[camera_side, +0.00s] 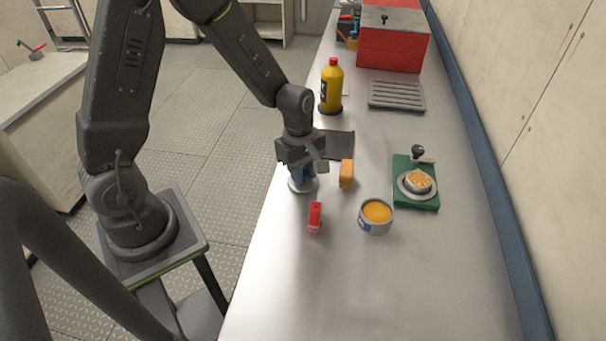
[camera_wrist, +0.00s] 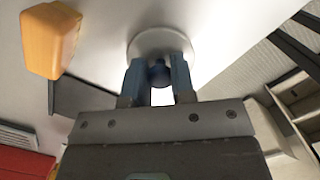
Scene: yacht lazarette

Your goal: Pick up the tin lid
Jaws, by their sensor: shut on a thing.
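The tin lid (camera_side: 297,187) is a pale round disc near the bench's left edge, below my gripper (camera_side: 305,174). In the wrist view the lid (camera_wrist: 150,40) shows as a pale disc with a dark blue knob (camera_wrist: 158,74) between the blue fingers. My gripper (camera_wrist: 159,70) is shut on that knob and points down. The fingers hide part of the lid in the side view. I cannot tell whether the lid touches the bench. An open tin (camera_side: 376,228) with orange contents stands to the right and nearer the camera.
An orange block (camera_side: 346,175) stands close right of my gripper, a red item (camera_side: 315,218) nearer the camera. A dark mat (camera_side: 338,143) lies behind. A green board (camera_side: 420,203) with a dish is at right. A yellow bottle (camera_side: 331,90), grey rack (camera_side: 396,96) and red box (camera_side: 392,48) stand farther back.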

